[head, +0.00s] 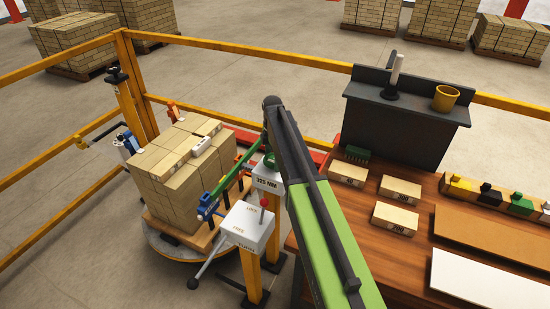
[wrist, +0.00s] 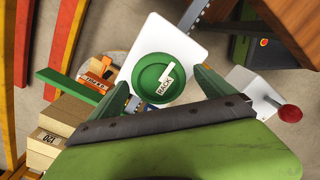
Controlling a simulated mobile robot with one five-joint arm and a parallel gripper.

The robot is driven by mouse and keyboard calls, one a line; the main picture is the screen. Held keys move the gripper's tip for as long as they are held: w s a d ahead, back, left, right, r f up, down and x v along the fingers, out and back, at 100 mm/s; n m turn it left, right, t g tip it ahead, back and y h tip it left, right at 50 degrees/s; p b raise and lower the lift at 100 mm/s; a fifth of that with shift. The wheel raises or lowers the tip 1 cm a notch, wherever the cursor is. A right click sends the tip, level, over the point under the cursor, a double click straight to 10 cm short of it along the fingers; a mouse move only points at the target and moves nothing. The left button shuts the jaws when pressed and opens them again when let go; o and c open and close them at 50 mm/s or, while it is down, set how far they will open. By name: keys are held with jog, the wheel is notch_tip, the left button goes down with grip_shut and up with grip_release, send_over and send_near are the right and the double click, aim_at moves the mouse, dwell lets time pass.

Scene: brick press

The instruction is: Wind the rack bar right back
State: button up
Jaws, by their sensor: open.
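In the wrist view a round green knob (wrist: 150,72) with a white tab marked RACK sits on a white plate (wrist: 185,42). My gripper (wrist: 163,80) is open, with its green fingers to either side of the knob. I cannot tell whether they touch it. In the head view a white post head marked 325 MM (head: 266,181) stands below my wrist. A green bar (head: 228,172) slopes from near it to a blue part (head: 207,207) by the brick stack (head: 175,173).
A white box with a red-knobbed lever (head: 264,203) stands close in front of the post. A wooden bench (head: 345,235) with loose bricks (head: 395,217) lies right. Yellow rails (head: 65,57) fence the back and left. Open floor (head: 50,280) lies at lower left.

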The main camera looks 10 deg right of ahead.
aim_at(273, 159)
jog(key=shift+r, duration=0.1)
notch_tip(273, 159, up, 17)
jog(key=p, duration=1.7)
jog(key=s+f+m+b, duration=0.3)
jog(key=s+m, duration=0.7)
jog(key=s, duration=0.4)
jog(key=s+d+f+m+b, duration=0.1)
jog(key=s+f+m+b, duration=0.2)
jog(key=s+m, duration=0.7)
jog(key=s, duration=0.3)
jog(key=shift+s+d+f, duration=0.25)
jog(key=shift+s, duration=0.1)
